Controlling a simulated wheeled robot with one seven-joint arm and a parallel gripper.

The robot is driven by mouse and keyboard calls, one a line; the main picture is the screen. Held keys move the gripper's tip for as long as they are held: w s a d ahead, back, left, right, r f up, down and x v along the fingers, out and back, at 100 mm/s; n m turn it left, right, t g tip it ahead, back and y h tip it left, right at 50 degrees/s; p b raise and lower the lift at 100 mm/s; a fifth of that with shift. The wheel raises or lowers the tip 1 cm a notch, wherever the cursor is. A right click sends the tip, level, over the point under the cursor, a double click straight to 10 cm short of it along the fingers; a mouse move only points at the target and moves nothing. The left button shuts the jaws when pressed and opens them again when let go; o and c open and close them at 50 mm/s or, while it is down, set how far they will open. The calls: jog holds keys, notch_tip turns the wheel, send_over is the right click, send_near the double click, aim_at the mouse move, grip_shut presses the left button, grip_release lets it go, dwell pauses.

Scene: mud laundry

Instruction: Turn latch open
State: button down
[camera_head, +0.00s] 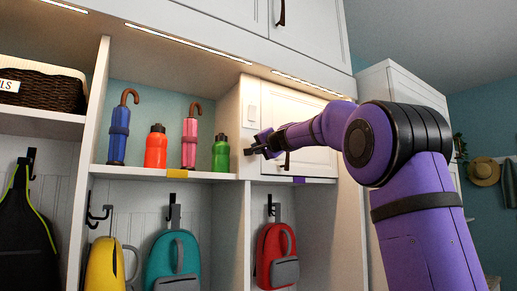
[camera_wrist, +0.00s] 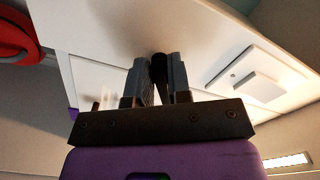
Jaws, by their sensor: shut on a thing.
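My gripper (camera_head: 254,149) is at the left side of a small white cabinet door (camera_head: 303,112) in the head view. In the wrist view, my gripper (camera_wrist: 160,72) is shut with its two grey fingers on either side of a small black latch (camera_wrist: 159,66) on the white cabinet front. The latch's turn angle is hard to tell, as the fingers cover much of it. The door looks closed. Its dark handle (camera_head: 286,161) is just right of my gripper, and the handle also shows in the wrist view (camera_wrist: 95,106).
A white switch plate (camera_head: 252,114) is on the panel above my gripper. A green bottle (camera_head: 221,153) stands on the shelf to the left, beside a pink umbrella (camera_head: 190,140). A red backpack (camera_head: 277,255) hangs below. My arm covers the cabinet's right side.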

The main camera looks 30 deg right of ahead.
jog(key=n, duration=1.1)
dwell(0.5)
jog(key=c, duration=1.1)
grip_release()
jog(key=s, duration=1)
jog(key=shift+s+d, duration=0.2)
jog(key=shift+s, duration=0.2)
